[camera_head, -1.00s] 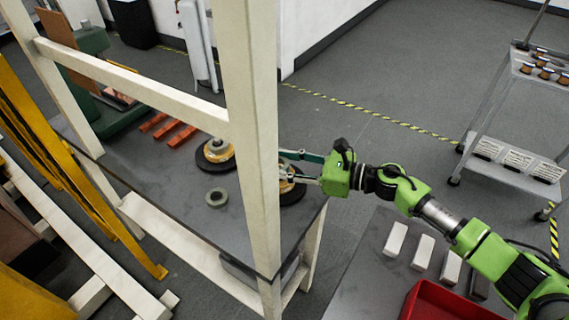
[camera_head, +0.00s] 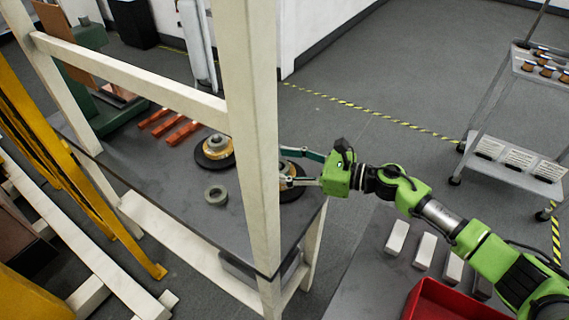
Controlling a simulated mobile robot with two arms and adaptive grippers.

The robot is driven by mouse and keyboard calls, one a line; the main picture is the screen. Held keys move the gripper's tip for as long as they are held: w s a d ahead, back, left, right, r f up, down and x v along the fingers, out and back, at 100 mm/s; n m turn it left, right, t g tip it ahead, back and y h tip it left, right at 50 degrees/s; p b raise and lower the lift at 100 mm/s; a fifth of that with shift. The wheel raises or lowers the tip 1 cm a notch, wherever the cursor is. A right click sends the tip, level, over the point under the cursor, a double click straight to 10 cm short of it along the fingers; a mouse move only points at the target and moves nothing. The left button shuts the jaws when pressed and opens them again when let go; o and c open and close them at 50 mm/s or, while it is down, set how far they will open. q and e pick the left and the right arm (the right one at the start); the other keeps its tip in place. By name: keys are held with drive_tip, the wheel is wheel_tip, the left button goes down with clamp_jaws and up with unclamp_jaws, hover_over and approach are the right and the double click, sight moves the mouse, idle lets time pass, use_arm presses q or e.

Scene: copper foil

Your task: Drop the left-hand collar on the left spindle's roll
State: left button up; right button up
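The left roll (camera_head: 232,156) is a copper-coloured coil on a dark round base. A grey round piece (camera_head: 217,143) stands at its centre; I cannot tell whether it is a collar or only the spindle top. A grey ring-shaped collar (camera_head: 216,195) lies flat on the bench in front of this roll. My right gripper (camera_head: 288,168) reaches in from the right at the right roll (camera_head: 292,191). Its two fingers are spread apart, but the white post hides part of the tips and the roll, so I cannot tell whether it holds anything. My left gripper is out of view.
A white frame post (camera_head: 252,120) stands before the dark bench (camera_head: 165,190). Copper bars (camera_head: 168,125) lie at the back left. A red bin (camera_head: 450,303) and pale blocks (camera_head: 397,237) are at lower right, a grey cart (camera_head: 515,165) at far right.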

drive_tip(key=shift+r, duration=0.1)
drive_tip(key=shift+r+p, duration=0.25)
drive_tip(key=shift+p, duration=0.15)
drive_tip(key=shift+r+p, duration=0.4)
drive_tip(key=shift+p, duration=0.15)
drive_tip(key=b+v, duration=0.1)
drive_tip(key=v, duration=0.2)
drive_tip(key=b+v, duration=0.1)
drive_tip(key=v, duration=0.3)
drive_tip(key=b+v, duration=0.1)
drive_tip(key=v, duration=0.2)
drive_tip(key=shift+d+f, duration=0.2)
drive_tip(key=shift+f, duration=0.15)
drive_tip(key=shift+s+d+r+b, duration=0.35)
drive_tip(key=shift+s+d, duration=0.05)
drive_tip(key=shift+d, duration=0.3)
